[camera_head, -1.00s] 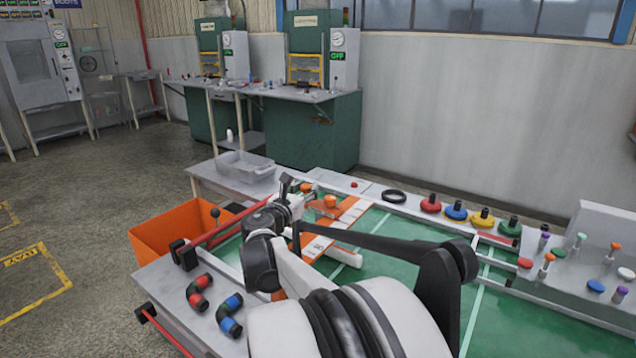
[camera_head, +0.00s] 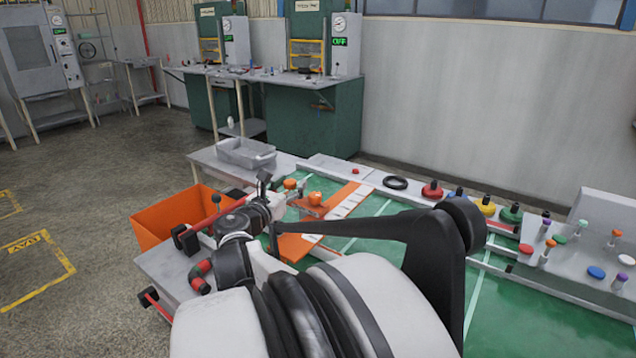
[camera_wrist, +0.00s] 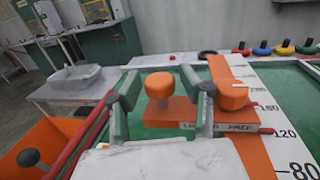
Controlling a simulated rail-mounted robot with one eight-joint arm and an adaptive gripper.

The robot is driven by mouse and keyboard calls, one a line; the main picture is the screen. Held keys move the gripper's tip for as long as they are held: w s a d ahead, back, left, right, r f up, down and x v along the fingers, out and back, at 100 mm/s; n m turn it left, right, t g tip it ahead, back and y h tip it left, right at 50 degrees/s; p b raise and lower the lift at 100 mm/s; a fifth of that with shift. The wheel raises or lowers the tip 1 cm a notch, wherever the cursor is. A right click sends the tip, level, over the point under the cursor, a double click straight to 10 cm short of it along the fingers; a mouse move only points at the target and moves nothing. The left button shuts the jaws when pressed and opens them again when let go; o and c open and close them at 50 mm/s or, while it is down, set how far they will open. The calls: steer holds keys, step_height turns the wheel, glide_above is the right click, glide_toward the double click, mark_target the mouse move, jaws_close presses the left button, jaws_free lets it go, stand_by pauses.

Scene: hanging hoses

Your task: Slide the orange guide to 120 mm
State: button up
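The orange guide (camera_head: 313,208) lies across the green table beside a white scale strip (camera_head: 352,200). The scale (camera_wrist: 285,115) shows 80, 120 and 160; the plate's edge is near 120 to 160, exact reading unclear. My gripper (camera_wrist: 162,92) is open, its fingers left and right of the knob with visible gaps. It also shows in the head view (camera_head: 270,205).
An orange bin (camera_head: 165,225) and a red bar (camera_head: 215,215) are at the left. A grey tray (camera_head: 246,152) stands behind. A black ring (camera_head: 395,183) and several coloured knobs line the back edge. The green table right of the scale is clear.

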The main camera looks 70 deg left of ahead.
steer(key=shift+o, duration=0.4)
steer(key=v, duration=0.7)
steer(key=shift+s+d, duration=0.2)
steer(key=shift+w, duration=0.1)
